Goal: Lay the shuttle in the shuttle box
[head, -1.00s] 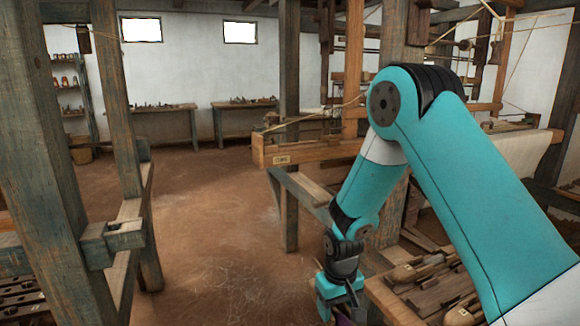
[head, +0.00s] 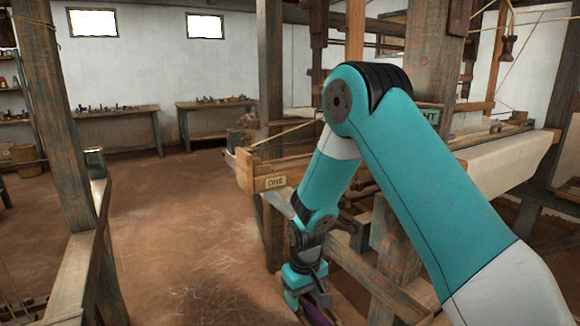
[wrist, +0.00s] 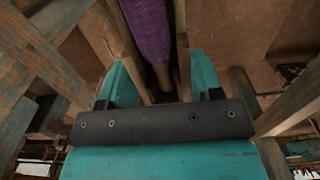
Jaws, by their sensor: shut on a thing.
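The shuttle (head: 319,315) is a wooden piece with purple yarn, low in the head view and cut off by the frame's bottom edge. In the wrist view the shuttle (wrist: 148,28) runs away from me between the fingers. My gripper (head: 306,301) is shut on it, with a teal finger on each side; the fingers also show in the wrist view (wrist: 162,80). The shuttle box (head: 246,172) appears to be the long wooden trough with a label reading "ONE", at the loom's left end. My gripper is below and in front of it in the picture, apart from it.
Wooden loom posts and a weathered beam (head: 375,280) stand close to my arm. Pale cloth (head: 510,165) lies on the right. A wooden frame (head: 75,270) stands at the left. Bare earth floor (head: 180,230) is open between them. Benches (head: 120,113) line the far wall.

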